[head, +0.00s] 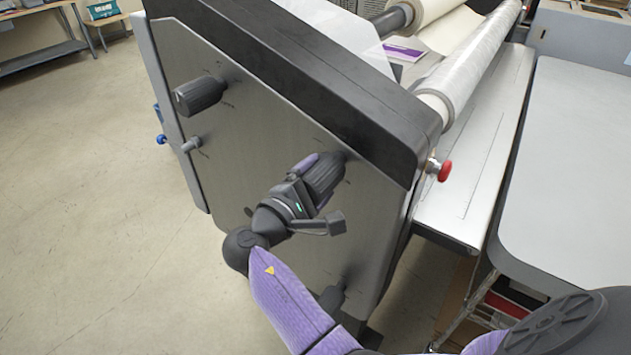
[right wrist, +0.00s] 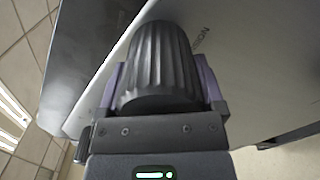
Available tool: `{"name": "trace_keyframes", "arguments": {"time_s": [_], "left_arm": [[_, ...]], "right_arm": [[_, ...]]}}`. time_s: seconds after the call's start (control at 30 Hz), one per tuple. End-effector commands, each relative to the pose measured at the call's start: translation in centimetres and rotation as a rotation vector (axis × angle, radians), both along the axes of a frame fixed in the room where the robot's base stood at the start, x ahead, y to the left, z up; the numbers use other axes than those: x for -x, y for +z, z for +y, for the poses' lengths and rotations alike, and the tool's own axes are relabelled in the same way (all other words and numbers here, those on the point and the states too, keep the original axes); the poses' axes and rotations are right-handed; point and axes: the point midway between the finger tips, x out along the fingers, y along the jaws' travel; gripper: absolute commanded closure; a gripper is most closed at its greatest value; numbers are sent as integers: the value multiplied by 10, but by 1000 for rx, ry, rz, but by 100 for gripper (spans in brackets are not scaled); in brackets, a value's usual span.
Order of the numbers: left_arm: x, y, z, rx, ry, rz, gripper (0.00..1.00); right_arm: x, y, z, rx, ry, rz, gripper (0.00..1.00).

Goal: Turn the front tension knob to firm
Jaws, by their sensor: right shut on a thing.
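A black ribbed knob (head: 328,176) stands out from the grey side panel (head: 240,150) of the laminator, near its right upper edge. My right gripper (head: 318,178) is shut on this knob, with a purple finger on either side. In the right wrist view the knob (right wrist: 158,68) fills the space between the fingers. A printed label beside it is partly hidden, and I cannot read the knob's setting. A second black knob (head: 200,96) sits at the panel's upper left, apart from my gripper. My left gripper is not in view.
A small grey lever (head: 191,145) is below the second knob. Another dark knob (head: 331,298) is low on the panel, near my right arm. A red button (head: 444,171) sticks out at the right edge.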

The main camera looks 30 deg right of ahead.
Motion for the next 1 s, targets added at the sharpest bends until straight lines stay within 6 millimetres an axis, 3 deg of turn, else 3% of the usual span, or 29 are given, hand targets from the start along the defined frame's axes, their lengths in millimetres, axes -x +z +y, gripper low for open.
{"name": "trace_keyframes", "arguments": {"time_s": [0.5,1.0], "left_arm": [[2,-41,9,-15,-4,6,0],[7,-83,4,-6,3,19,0]], "right_arm": [[0,-4,0,-175,-2,-423,72],[0,-5,0,-342,-2,-827,72]]}}
